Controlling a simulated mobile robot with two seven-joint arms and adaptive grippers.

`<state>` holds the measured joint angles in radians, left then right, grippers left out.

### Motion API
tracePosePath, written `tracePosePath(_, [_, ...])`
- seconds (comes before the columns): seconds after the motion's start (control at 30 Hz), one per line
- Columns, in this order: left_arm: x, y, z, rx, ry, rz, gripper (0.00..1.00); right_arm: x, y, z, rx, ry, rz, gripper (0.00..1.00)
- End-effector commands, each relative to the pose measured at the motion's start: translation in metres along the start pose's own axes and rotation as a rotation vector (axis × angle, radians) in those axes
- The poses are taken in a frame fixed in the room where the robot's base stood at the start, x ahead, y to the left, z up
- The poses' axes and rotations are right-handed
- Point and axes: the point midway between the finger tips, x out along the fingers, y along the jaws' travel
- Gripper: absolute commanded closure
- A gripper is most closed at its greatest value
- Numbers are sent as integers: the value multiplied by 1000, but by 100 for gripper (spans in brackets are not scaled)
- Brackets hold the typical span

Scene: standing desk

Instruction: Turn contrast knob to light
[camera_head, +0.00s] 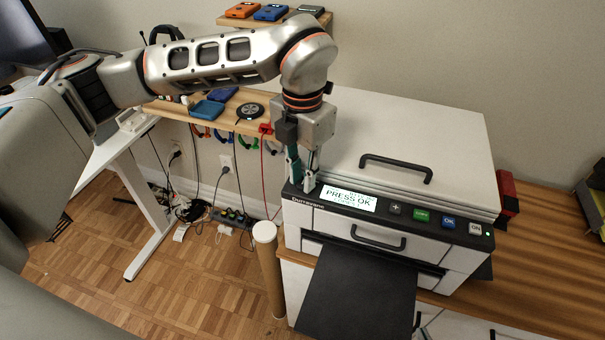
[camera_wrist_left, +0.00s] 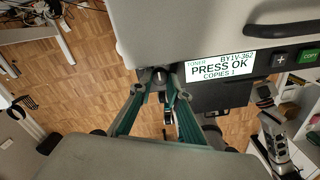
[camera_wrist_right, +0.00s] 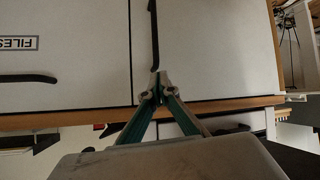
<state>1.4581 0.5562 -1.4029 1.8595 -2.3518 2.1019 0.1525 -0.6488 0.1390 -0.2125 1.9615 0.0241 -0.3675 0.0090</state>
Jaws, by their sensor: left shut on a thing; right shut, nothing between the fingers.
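The printer (camera_head: 440,240) stands on the wooden counter, with a black control panel along its front edge. Its lit display (camera_head: 348,198) reads PRESS OK and also shows in the left wrist view (camera_wrist_left: 220,66). My left gripper (camera_head: 303,184) reaches down at the panel's left end, beside the display. In the left wrist view its fingertips (camera_wrist_left: 166,92) are closed around the small dark contrast knob (camera_wrist_left: 160,75); the fingers hide much of it, and its setting cannot be read. My right gripper (camera_wrist_right: 160,88) is shut and empty in front of pale cabinet doors.
Panel buttons (camera_head: 421,215) sit right of the display. A black tray (camera_head: 357,292) juts from the printer's front. A brown tube with a white cap (camera_head: 265,232) stands at the counter's left end. The lid handle (camera_head: 396,168) rises behind the panel.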

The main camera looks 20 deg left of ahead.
Motion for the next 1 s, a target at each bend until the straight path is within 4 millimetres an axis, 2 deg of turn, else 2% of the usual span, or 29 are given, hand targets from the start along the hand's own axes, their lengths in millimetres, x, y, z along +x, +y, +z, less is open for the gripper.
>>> tracePosePath(0.37, [2, 0, 0, -162, 0, 0, 100, 7, -2, 13, 1, -4, -1, 100])
tracePosePath(1.0, [1, 0, 0, -745, 2, 0, 100, 20, -8, 42, 4, -19, -5, 100])
